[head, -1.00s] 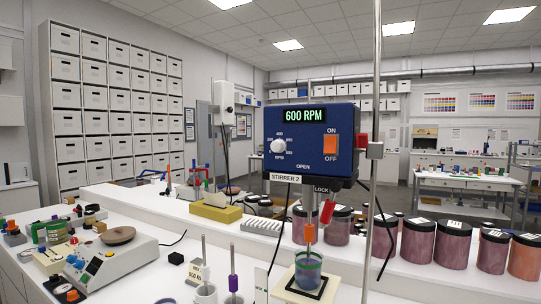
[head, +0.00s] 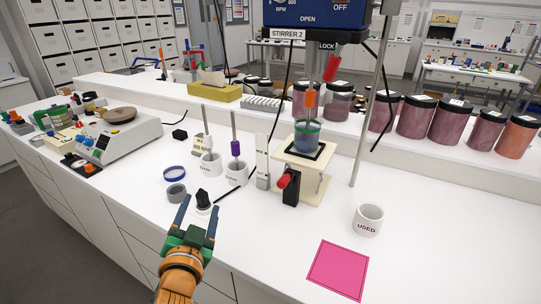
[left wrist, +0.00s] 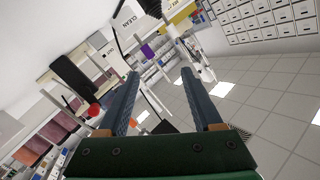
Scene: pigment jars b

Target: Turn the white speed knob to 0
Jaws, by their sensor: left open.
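The blue stirrer head (head: 310,13), labelled STIRRER 2, is cut off by the top edge of the head view. The white speed knob and the display are out of the head view now, and I cannot make the knob out in the left wrist view. My left gripper (head: 199,216) is open and empty over the front of the bench, below and left of the stirrer. Its two fingers also show in the left wrist view (left wrist: 160,78). My right gripper is not in view.
Below the stirrer, a beaker (head: 307,134) stands on a cream stand. A USED cup (head: 368,220) and a pink mat (head: 338,270) lie right. A metal pole (head: 378,100) rises beside the stirrer.

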